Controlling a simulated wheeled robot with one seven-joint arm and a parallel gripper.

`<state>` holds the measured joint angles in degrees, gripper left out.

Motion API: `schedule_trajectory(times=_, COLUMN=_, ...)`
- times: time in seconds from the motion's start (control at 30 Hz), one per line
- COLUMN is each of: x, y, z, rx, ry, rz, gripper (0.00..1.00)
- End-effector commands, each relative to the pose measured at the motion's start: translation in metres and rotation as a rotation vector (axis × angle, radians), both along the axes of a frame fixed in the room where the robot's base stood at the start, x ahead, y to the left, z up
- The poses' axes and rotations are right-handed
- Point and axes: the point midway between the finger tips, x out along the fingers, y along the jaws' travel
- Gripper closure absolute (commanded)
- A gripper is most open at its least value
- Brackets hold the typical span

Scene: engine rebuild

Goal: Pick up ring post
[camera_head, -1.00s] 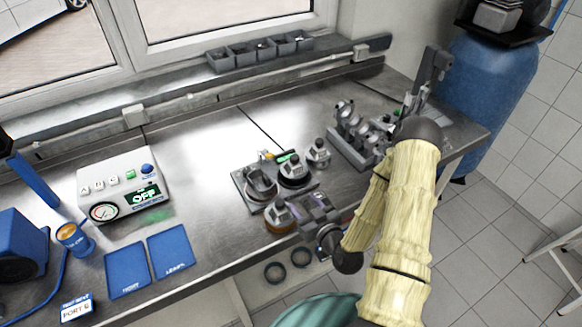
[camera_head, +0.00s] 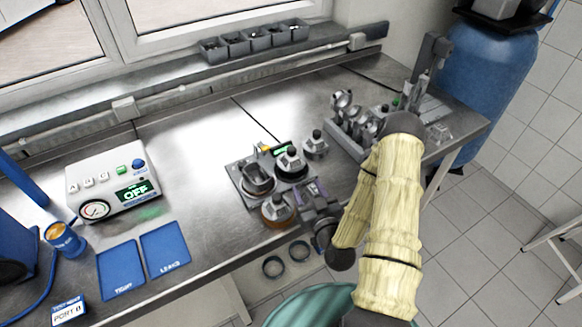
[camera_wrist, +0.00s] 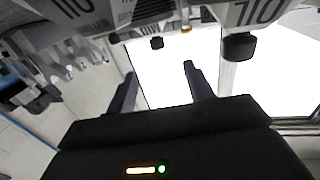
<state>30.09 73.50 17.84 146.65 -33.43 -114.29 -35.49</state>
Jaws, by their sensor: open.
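My gripper (camera_head: 308,194) is low over the front edge of the steel bench, close to the right of a grey knobbed part on a brown round base (camera_head: 278,210). In the wrist view my gripper (camera_wrist: 158,82) has its two dark fingers apart, with only bright white between them. Other grey knobbed parts, one in the middle (camera_head: 291,160) and one at the back right (camera_head: 315,145), stand on or beside a dark plate (camera_head: 240,174). I cannot tell which part is the ring post. Grey faces marked "10" and black knobs fill the top of the wrist view.
A grey rack (camera_head: 345,140) of metal parts stands to the right, near my arm. Two dark rings (camera_head: 272,267) lie below the bench's front edge. A white control box (camera_head: 108,188) and blue mats (camera_head: 165,248) are at left. Bare bench lies between box and plate.

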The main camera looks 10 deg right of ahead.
Motion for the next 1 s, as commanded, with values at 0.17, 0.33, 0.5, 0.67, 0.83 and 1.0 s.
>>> schedule_trajectory(times=0.17, x=0.011, y=0.002, z=0.001, rx=-0.001, ry=-0.015, rz=-0.003, gripper=0.48)
schedule_trajectory(times=0.33, x=0.023, y=0.002, z=-0.001, rx=-0.001, ry=-0.014, rz=-0.002, gripper=0.48)
schedule_trajectory(times=0.5, x=0.034, y=0.004, z=-0.001, rx=0.002, ry=-0.015, rz=-0.003, gripper=0.48)
schedule_trajectory(times=0.67, x=0.045, y=0.005, z=-0.001, rx=0.001, ry=-0.015, rz=-0.005, gripper=0.48)
schedule_trajectory(times=0.83, x=0.055, y=0.006, z=-0.001, rx=0.001, ry=-0.014, rz=-0.004, gripper=0.48)
schedule_trajectory(times=1.0, x=0.063, y=0.007, z=-0.001, rx=0.001, ry=-0.013, rz=-0.004, gripper=0.48)
